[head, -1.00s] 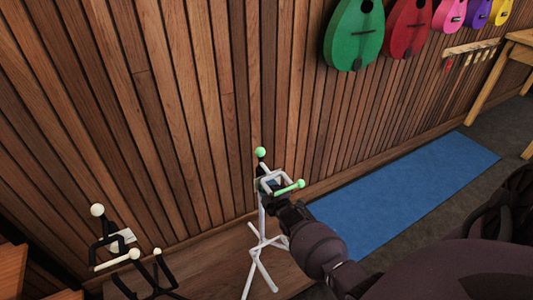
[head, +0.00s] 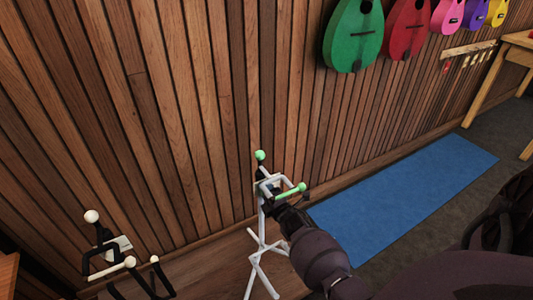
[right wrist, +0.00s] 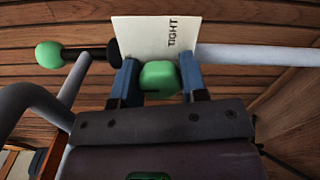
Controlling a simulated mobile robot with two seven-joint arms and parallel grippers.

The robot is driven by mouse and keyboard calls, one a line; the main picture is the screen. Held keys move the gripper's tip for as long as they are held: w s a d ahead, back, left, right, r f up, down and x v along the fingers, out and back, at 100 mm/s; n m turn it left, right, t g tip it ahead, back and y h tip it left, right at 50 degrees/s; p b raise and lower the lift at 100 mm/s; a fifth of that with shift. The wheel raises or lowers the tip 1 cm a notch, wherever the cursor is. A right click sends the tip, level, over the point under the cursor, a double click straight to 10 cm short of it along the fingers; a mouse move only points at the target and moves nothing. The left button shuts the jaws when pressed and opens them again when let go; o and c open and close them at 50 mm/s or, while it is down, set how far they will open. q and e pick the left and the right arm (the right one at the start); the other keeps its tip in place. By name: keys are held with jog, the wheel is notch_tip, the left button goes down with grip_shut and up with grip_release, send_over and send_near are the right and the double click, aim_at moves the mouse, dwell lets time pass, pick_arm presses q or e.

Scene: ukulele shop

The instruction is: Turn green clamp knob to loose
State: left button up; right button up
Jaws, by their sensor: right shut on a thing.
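The green clamp knob (right wrist: 160,77) is a small rounded block between the two blue fingers of my right gripper (right wrist: 158,82) in the right wrist view. The fingers are shut on it. A white card (right wrist: 150,38) reading "TIGHT" stands just behind the knob. The gripper hides the knob there. My left gripper is not in view.
A black stand with white tips (head: 130,262) is at the lower left. A wood-slat wall (head: 180,120) rises close behind. A blue mat (head: 410,200) lies clear to the right.

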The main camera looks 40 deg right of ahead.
jog(key=o, duration=0.9)
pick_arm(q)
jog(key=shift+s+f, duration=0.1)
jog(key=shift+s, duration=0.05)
pick_arm(e)
jog(key=shift+s, duration=0.45)
pick_arm(q)
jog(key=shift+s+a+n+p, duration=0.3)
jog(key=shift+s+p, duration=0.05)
jog(key=shift+p, duration=0.7)
pick_arm(e)
jog(key=shift+v, duration=5)
